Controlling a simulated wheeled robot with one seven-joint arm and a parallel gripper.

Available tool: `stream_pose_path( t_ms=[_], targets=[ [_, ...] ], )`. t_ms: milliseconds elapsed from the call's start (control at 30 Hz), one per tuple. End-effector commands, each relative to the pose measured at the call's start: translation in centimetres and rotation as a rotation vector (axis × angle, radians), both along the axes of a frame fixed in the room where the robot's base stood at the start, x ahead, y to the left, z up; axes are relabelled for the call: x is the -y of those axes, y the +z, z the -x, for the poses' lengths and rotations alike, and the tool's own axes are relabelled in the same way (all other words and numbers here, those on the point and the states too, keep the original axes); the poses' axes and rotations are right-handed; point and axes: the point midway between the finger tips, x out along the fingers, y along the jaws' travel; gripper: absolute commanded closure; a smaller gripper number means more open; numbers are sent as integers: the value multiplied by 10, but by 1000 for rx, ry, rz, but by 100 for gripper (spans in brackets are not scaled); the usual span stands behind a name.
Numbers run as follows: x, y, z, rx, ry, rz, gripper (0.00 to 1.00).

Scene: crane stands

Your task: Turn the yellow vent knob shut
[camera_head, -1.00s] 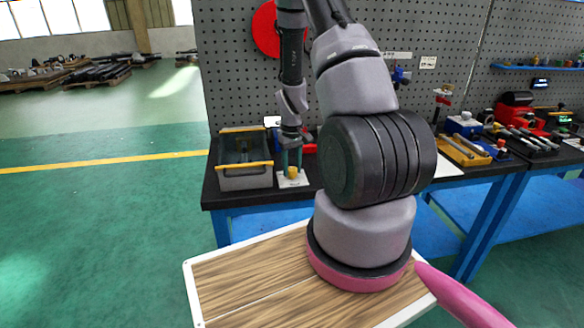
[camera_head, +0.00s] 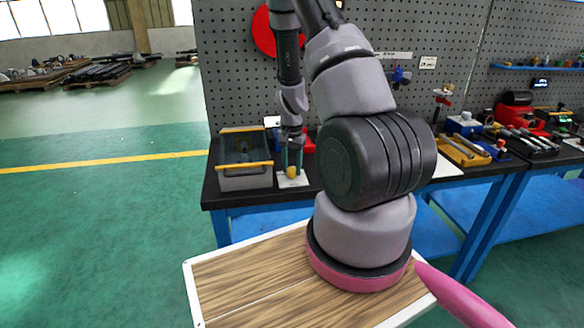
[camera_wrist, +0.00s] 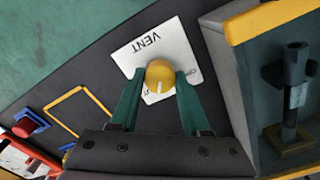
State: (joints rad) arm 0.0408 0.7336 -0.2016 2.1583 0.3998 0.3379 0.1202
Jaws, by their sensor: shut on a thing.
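The yellow vent knob (camera_wrist: 160,75) sits on a white plate marked VENT (camera_wrist: 148,46) on the dark bench top. In the wrist view a white line on the knob's top runs roughly up and down the picture. My gripper (camera_wrist: 160,84) is shut on the knob, with a green finger at each side of it. In the head view the knob (camera_head: 292,171) shows low between the fingers of my gripper (camera_head: 292,168), which points down from above. Part of the plate's lettering is hidden by the knob and fingers.
A grey case with yellow edges (camera_head: 245,182) stands close left of the plate. The same case (camera_wrist: 235,85) is near the right finger in the wrist view, with a dark tool inside. A red part and a yellow frame (camera_wrist: 75,115) lie on the other side. A pegboard (camera_head: 235,60) stands behind.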

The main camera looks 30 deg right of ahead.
Motion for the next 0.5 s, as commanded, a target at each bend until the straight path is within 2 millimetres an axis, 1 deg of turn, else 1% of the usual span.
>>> stream_pose_path(
  t_ms=[200,500],
  targets=[
    [0,1,-1,3,-124,1,100],
    [0,1,-1,3,-207,0,100]
  ],
)
